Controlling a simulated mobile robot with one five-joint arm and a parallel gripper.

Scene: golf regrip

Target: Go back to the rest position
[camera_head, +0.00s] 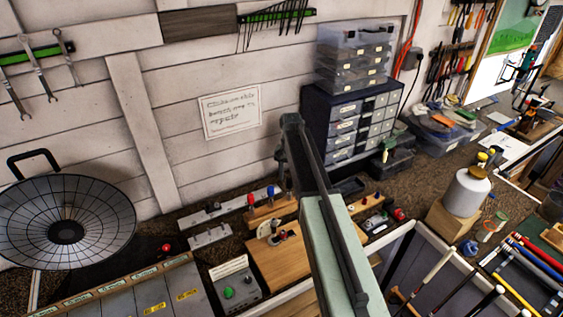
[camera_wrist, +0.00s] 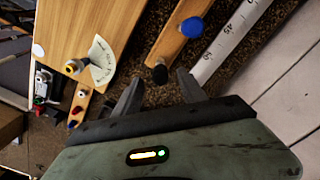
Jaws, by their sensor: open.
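My gripper (camera_wrist: 160,88) is open in the wrist view, with its two dark fingers apart and nothing held between them. Just beyond the fingertips is a black knob (camera_wrist: 160,74) on a narrow wooden strip (camera_wrist: 171,45); I cannot tell whether the fingers touch it. A blue knob (camera_wrist: 193,27) sits farther along that strip. In the head view my green arm rises from the bottom middle to a dark joint, and the gripper below it is mostly hidden behind the arm.
A wooden board (camera_head: 283,266) with a dial plate lies beside my arm on the bench. Grey control box (camera_head: 234,288) stands to its left. A drawer cabinet (camera_head: 352,125) stands behind. A white canister (camera_head: 466,192) and several golf clubs (camera_head: 432,265) are to the right.

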